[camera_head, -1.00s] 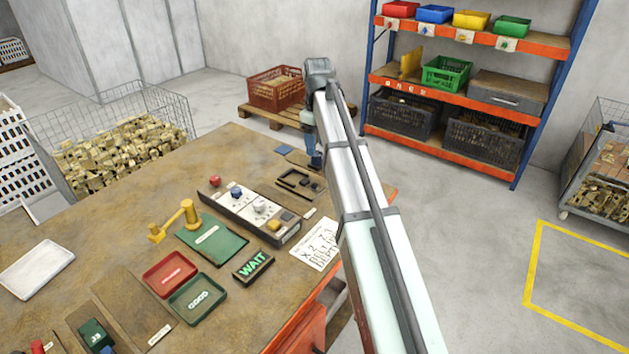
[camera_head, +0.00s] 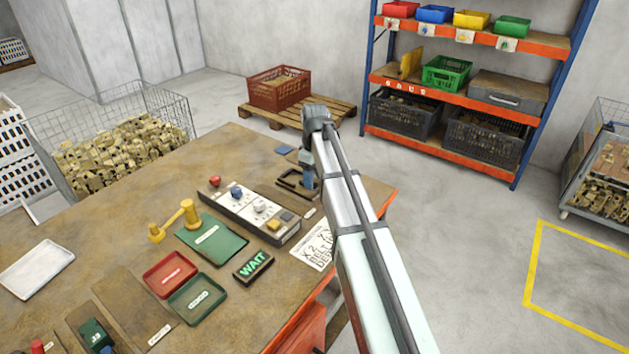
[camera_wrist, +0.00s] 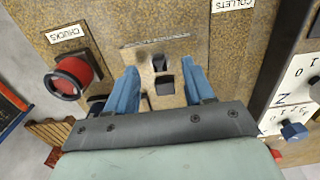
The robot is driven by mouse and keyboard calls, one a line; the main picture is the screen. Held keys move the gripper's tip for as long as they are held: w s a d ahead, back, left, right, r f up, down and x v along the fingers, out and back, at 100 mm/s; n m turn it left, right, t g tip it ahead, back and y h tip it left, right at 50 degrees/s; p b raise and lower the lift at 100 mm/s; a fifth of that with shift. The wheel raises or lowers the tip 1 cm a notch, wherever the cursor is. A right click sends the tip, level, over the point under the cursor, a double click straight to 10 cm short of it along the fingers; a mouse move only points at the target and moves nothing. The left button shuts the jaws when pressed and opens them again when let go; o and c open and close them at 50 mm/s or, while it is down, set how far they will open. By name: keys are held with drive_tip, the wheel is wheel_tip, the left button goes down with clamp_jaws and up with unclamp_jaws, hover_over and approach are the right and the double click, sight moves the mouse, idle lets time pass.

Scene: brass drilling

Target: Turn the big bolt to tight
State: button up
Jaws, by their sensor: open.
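My gripper (camera_head: 308,184) points down over the far right part of the bench, at the dark fixture (camera_head: 290,186). In the wrist view its two blue fingers (camera_wrist: 160,78) are apart, with nothing held between them. A tan metal plate (camera_wrist: 148,52) with small dark square blocks (camera_wrist: 165,84) shows between and just beyond the fingertips. I cannot make out for certain which part is the big bolt; the gripper body hides what lies nearer. Whether the fingers touch anything is unclear.
A control panel (camera_head: 246,213) with knobs stands beside the fixture; its blue knob (camera_wrist: 294,131) shows in the wrist view. A red round part (camera_wrist: 72,76) sits by the CHUCKS label (camera_wrist: 65,34). A WAIT sign (camera_head: 253,267) and a paper sheet (camera_head: 313,246) are nearer.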

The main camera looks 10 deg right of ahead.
drive_tip(key=shift+f, duration=0.8)
drive_tip(key=shift+c, duration=0.3)
clamp_jaws()
